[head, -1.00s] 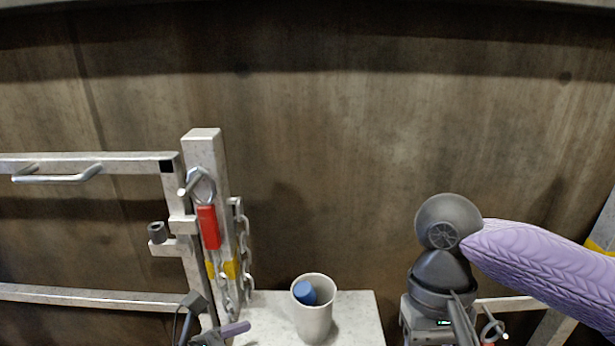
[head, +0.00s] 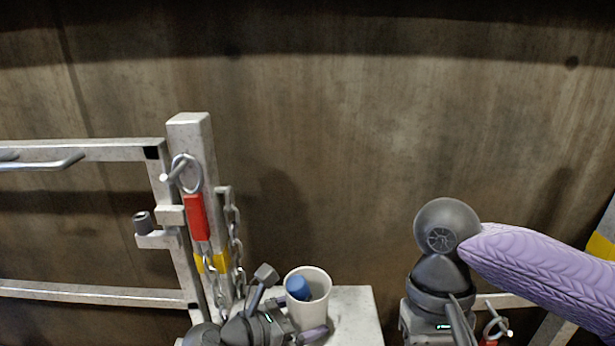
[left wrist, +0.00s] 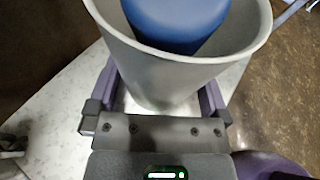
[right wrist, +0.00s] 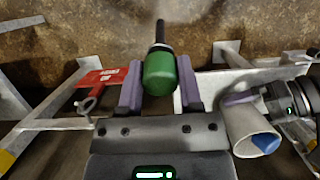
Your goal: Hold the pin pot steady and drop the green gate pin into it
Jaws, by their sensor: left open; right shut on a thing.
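The pin pot (head: 317,301), a pale tapered cup with a blue-topped thing (head: 298,287) inside, stands upright on a light ledge. In the left wrist view the pot (left wrist: 150,75) sits between the fingers of my left gripper (left wrist: 158,90). That gripper is open, one finger on each side of the pot; I cannot tell whether they touch it. My right gripper (right wrist: 160,88) is shut on the green gate pin (right wrist: 160,74), whose dark shaft points away from the gripper. The green pin and the right fingertips do not show in the head view.
A metal gate post (head: 193,150) with a red-tagged ring pin (head: 196,215) and a hanging chain (head: 237,240) stands left of the pot. The pale ledge (head: 355,310) is bare right of the pot. A brown wall stands behind.

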